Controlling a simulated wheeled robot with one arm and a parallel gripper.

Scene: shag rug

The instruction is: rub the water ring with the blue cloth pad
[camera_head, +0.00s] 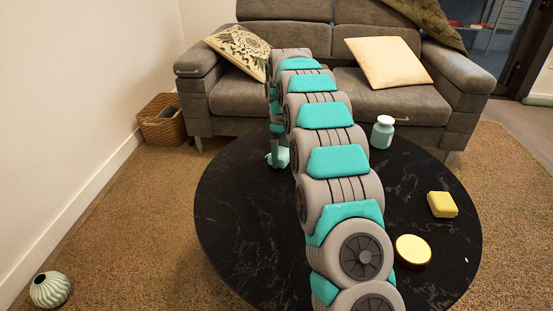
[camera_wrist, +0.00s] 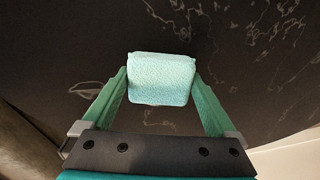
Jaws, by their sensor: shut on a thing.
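My gripper (camera_wrist: 160,76) is shut on the pale blue-green cloth pad (camera_wrist: 161,88), with one finger at each side of it. The pad is a soft, rounded block in the middle of the wrist view, over the black marbled table (camera_head: 230,230). In the head view my gripper (camera_head: 278,158) is over the far left part of the table, partly behind my arm. I cannot tell whether the pad touches the tabletop. A faint pale curved outline shows left of the pad in the wrist view; I cannot tell whether it is the water ring or marble veining.
A jar with a white lid (camera_head: 383,133) stands at the table's back right. A yellow sponge-like block (camera_head: 441,204) and a round yellow disc (camera_head: 412,250) lie at the right. A grey sofa (camera_head: 240,97) stands behind. The table's left part is clear.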

